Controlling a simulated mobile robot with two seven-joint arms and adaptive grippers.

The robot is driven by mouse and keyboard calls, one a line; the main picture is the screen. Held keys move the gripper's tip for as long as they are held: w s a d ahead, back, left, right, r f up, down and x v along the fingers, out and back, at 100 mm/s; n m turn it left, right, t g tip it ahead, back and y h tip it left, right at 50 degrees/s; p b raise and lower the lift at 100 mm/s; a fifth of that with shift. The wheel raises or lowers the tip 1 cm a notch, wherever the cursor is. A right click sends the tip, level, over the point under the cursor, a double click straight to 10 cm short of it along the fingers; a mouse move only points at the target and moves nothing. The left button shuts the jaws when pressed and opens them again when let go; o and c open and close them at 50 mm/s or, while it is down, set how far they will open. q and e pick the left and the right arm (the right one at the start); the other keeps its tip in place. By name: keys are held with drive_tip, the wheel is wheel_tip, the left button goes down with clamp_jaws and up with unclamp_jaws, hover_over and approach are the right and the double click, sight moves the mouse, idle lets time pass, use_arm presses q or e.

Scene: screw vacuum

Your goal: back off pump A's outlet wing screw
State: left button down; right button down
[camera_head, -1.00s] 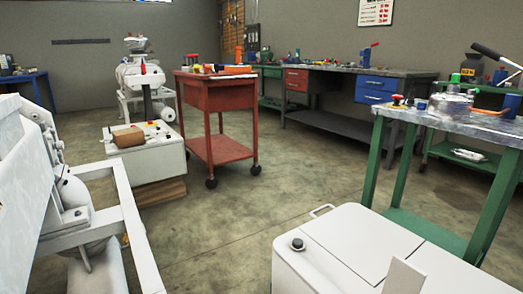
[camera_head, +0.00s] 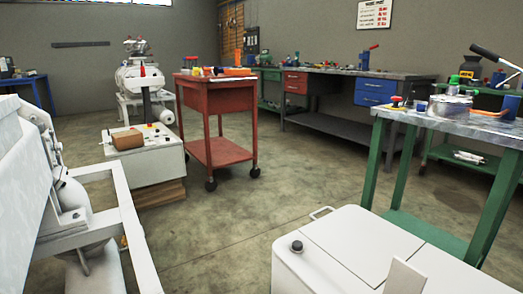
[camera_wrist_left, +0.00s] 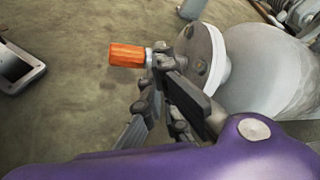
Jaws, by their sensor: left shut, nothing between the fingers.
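In the left wrist view, a pale grey rounded body (camera_wrist_left: 275,70) with a round flange (camera_wrist_left: 205,62) fills the upper right. A short orange cylinder (camera_wrist_left: 127,55) on a thin grey stem sticks out to the left in front of the flange. My left gripper (camera_wrist_left: 140,125) shows its dark fingers below the orange piece and beside the flange, with nothing seen held in them. I cannot tell whether the fingers touch the stem. No wing screw can be made out clearly, and no label tells which pump this is. My right gripper is in neither view.
In the head view, a white machine frame (camera_head: 130,230) stands close at left. A red wheeled cart (camera_head: 215,95) stands mid-room, with a white machine (camera_head: 145,75) behind it. A green-legged bench (camera_head: 378,165) is at right. The floor between is open.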

use_arm(q)
drive_tip(key=shift+s+d, duration=0.15)
drive_tip(key=shift+s, duration=0.1)
idle(0.4)
drive_tip(key=shift+s+d+f, duration=0.2)
drive_tip(key=shift+s, duration=0.05)
drive_tip(key=shift+s+d+f, duration=0.15)
drive_tip(key=shift+s+f, duration=0.1)
drive_tip(key=shift+s+f, duration=0.1)
drive_tip(key=shift+f, duration=0.05)
drive_tip(key=shift+d, duration=0.1)
idle(0.4)
drive_tip(key=w+d, duration=0.3)
drive_tip(key=d, duration=0.2)
drive_tip(key=shift+r, duration=0.3)
drive_tip(key=shift+d, duration=0.1)
